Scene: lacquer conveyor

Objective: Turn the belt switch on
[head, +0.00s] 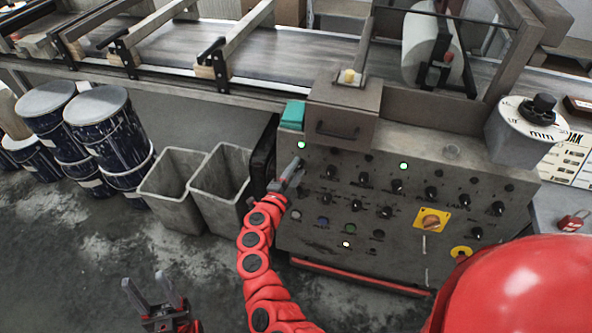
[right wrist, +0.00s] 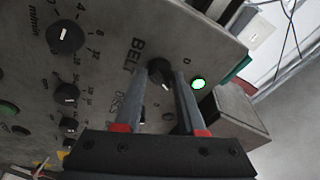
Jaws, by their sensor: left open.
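The belt switch (right wrist: 158,69) is a black rotary knob with a light pointer mark, beside the printed word BELT on the grey control panel (head: 335,222). In the right wrist view, the two fingertips of my right gripper (right wrist: 163,77) lie on either side of this knob. Whether they press on it cannot be told. In the head view, my right gripper (head: 293,172) reaches the panel's upper left, with the switch hard to make out behind it. A green lamp (right wrist: 198,84) beside the switch is lit. My left gripper (head: 150,293) is open and empty, low over the floor.
Several other knobs crowd the panel, with a yellow-plated switch (head: 431,221) on its right. A teal block (head: 293,114) sits at its top left corner. Two grey bins (head: 172,188) and blue-stained drums (head: 108,128) stand to the left. The conveyor (head: 270,62) runs behind.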

